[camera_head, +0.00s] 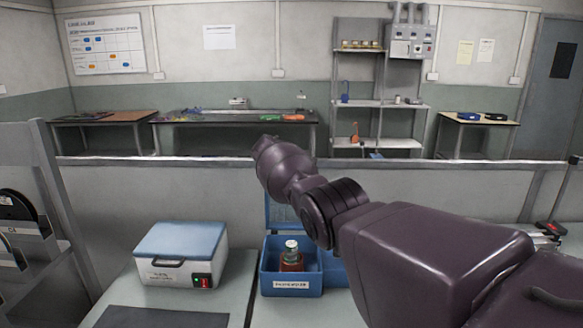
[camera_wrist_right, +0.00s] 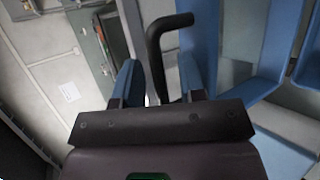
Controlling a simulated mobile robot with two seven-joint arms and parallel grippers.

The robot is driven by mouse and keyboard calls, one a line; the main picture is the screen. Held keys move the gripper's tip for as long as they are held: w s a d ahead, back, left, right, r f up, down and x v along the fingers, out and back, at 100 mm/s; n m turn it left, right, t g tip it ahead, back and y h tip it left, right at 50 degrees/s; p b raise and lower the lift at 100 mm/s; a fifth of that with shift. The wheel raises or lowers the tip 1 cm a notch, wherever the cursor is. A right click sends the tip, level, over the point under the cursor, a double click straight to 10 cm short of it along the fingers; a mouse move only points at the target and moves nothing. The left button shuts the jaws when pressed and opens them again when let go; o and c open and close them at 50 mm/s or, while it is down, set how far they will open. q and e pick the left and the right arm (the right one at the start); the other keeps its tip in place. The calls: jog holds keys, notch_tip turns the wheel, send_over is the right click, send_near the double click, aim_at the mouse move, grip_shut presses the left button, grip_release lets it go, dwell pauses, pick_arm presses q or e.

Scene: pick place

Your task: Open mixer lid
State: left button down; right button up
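A white box with a blue lid (camera_head: 182,241), a black front handle and a red-green switch, likely the mixer, stands on the left bench. Its lid looks shut. My right arm reaches in from the right, its far end raised above the benches; its fingers do not show in the head view. In the right wrist view my right gripper (camera_wrist_right: 159,82) is open, its two blue fingers apart. A bent black bar (camera_wrist_right: 158,55) shows between them, apparently not clamped; I cannot tell what it belongs to. My left gripper is not in view.
A blue box (camera_head: 292,284) with a raised lid holds a capped reddish bottle (camera_head: 291,258), right of the white box. A dark mat (camera_head: 160,317) lies in front. A low partition (camera_head: 120,190) runs behind.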

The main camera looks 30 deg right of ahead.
jog(key=shift+s+a+r+p, duration=0.1)
jog(key=shift+a+r+p, duration=0.3)
jog(key=shift+p, duration=0.1)
jog(key=shift+p+v, duration=0.85)
jog(key=shift+s+a+r, duration=0.2)
jog(key=v, duration=0.7)
jog(key=shift+a+p, duration=0.15)
jog(key=shift+p, duration=0.3)
jog(key=shift+s, duration=0.1)
